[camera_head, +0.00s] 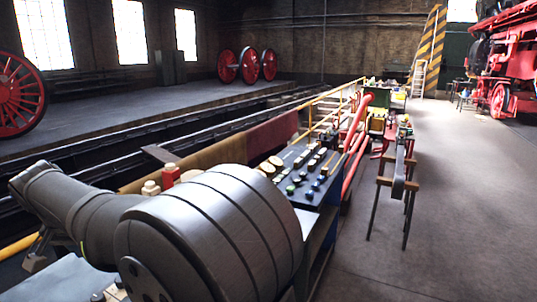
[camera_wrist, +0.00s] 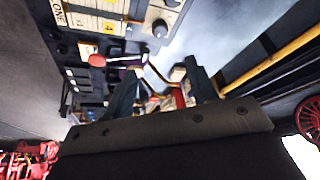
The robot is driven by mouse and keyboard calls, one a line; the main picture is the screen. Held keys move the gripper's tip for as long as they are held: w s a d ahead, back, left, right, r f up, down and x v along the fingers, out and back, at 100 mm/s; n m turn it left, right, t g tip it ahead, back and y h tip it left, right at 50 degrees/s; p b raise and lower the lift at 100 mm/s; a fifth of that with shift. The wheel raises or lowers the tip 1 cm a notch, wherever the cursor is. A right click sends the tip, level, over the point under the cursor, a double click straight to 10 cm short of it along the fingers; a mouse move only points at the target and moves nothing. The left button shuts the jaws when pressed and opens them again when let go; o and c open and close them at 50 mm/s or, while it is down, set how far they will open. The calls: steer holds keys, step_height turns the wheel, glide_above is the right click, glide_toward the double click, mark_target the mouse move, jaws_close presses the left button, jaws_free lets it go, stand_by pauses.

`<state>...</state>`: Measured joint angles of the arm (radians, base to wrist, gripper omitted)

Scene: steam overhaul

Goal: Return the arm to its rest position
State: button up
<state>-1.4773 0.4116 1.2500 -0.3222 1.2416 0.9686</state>
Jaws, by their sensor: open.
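My grey arm (camera_head: 210,235) fills the lower left of the head view, its large rounded link nearest the camera. A narrower link reaches away to the left. My gripper (camera_wrist: 160,72) shows in the wrist view as two dark fingers standing apart, with a wide dark palm below. It is open and I see nothing held between the fingers. Small items on the bench show beyond the gap, apart from the fingers as far as I can tell. The gripper cannot be made out in the head view, and part of the bench is hidden behind my arm.
A dark panel (camera_head: 306,172) with several knobs stands right of my arm. Red and cream pieces (camera_head: 170,174) stand just behind the arm. A narrow trestle (camera_head: 398,180) stands further right. The concrete floor (camera_head: 460,220) at right is clear. Labelled cards (camera_wrist: 92,20) show in the wrist view.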

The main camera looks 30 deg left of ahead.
steer(key=x, duration=1.6)
steer(key=shift+d, duration=0.1)
steer(key=shift+w+f, duration=0.1)
steer(key=shift+f, duration=0.05)
steer(key=shift+n, duration=0.5)
steer(key=n+g+y, duration=0.1)
steer(key=n, duration=0.2)
steer(key=shift+w+d, duration=0.1)
steer(key=shift+w+n+g+y, duration=0.15)
steer(key=shift+n+g, duration=0.3)
steer(key=shift+n, duration=0.75)
steer(key=shift+n+g+y, duration=0.25)
steer(key=shift+n+g, duration=0.2)
steer(key=shift+n, duration=0.75)
steer(key=shift+w+n+g, duration=0.1)
steer(key=shift+n+g, duration=0.4)
steer(key=shift+n, duration=0.75)
steer(key=shift+w+n+g, duration=0.1)
steer(key=shift+n+g, duration=0.4)
steer(key=shift+n, duration=0.75)
steer(key=shift+w+n+g+h, duration=0.1)
steer(key=shift+n+g+h, duration=0.4)
steer(key=shift+n, duration=1.4)
steer(key=shift+o, duration=0.5)
